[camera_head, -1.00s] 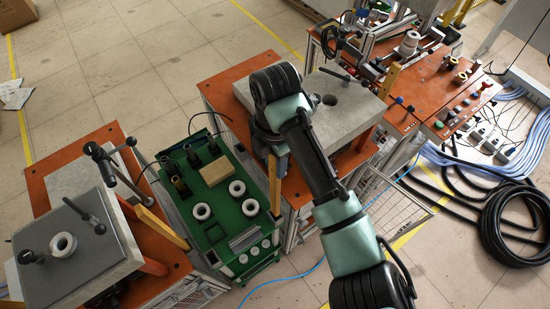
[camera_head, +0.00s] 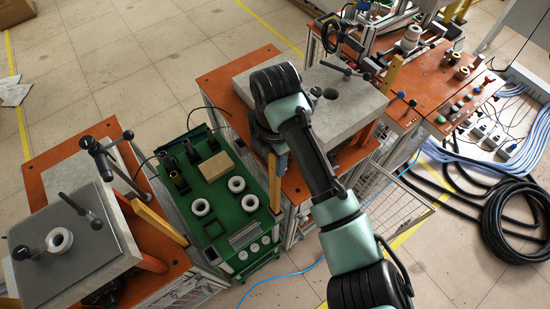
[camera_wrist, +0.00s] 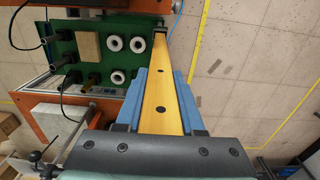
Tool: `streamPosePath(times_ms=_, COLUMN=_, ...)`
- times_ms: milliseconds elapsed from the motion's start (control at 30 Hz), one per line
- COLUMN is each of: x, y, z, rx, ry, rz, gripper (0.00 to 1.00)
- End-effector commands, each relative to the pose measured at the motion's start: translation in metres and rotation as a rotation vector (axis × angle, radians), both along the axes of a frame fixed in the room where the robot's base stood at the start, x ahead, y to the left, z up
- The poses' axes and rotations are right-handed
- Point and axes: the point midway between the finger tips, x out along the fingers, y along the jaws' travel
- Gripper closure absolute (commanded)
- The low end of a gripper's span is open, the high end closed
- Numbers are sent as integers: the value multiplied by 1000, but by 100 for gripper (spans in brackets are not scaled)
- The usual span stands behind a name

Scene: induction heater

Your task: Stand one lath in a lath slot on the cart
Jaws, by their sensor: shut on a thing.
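My gripper (camera_wrist: 160,103) is shut on a yellow lath (camera_wrist: 165,75) with two dark holes, held between its blue fingers. In the head view the lath (camera_head: 275,184) hangs below my gripper (camera_head: 279,152), roughly upright, along the right edge of the green-topped cart (camera_head: 220,200). In the wrist view its far end meets a small dark piece at the edge of the cart (camera_wrist: 67,40). I cannot tell whether that end is inside a slot. My wrist partly hides the gripper in the head view.
The cart carries white rings (camera_head: 237,184), a tan block (camera_head: 216,166) and dark cylinders. An orange workbench (camera_head: 45,185) stands left, another with a grey slab (camera_head: 350,115) right. Black hoses (camera_head: 515,220) lie on the floor at right.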

Motion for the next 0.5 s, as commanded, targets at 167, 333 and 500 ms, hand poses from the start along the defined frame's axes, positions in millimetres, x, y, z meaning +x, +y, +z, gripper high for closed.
streamPosePath(times_ms=167, x=0, y=0, z=-7, rx=0, ry=0, rz=0, gripper=100)
streamPosePath(times_ms=333, x=0, y=0, z=-12, rx=1, ry=1, rz=0, gripper=100)
streamPosePath(times_ms=500, x=0, y=0, z=-17, rx=1, ry=1, rz=0, gripper=100)
